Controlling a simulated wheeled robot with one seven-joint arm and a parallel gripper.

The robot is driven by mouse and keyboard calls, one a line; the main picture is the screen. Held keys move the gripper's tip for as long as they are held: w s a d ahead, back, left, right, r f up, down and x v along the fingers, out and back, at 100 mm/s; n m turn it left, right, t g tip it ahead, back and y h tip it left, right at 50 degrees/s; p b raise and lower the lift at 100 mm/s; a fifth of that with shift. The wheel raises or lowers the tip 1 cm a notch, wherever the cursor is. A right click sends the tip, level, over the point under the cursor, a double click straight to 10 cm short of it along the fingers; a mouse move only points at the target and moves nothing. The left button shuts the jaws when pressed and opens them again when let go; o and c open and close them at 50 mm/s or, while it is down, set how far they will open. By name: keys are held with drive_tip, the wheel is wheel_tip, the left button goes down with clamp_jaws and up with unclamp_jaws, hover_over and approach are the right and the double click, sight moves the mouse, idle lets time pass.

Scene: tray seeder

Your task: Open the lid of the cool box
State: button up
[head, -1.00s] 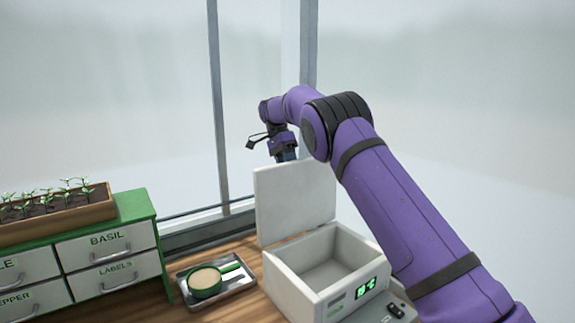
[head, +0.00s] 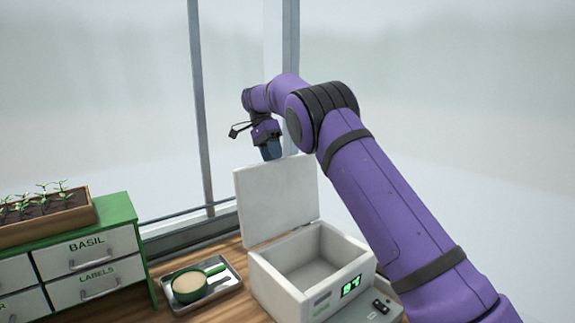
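The cool box (head: 283,285) is a white box on the wooden bench, with a green lit display on its front. Its lid (head: 275,200) stands raised, roughly upright, along the back edge, and the inside looks empty. My gripper (head: 271,153) is at the top edge of the lid, partly behind it. Its fingertips are small and partly hidden, so I cannot tell whether they touch the lid or are open or shut.
A metal tray (head: 235,287) with a green-handled scoop (head: 190,284) lies left of the box. A green drawer cabinet (head: 125,208) with a seedling planter (head: 45,222) on top stands further left. A window frame rises behind.

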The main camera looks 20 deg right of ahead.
drive_tip(key=s+r, duration=0.1)
drive_tip(key=s, duration=1.3)
drive_tip(key=shift+s+r, duration=0.15)
drive_tip(key=shift+s, duration=0.25)
drive_tip(key=shift+d, duration=0.1)
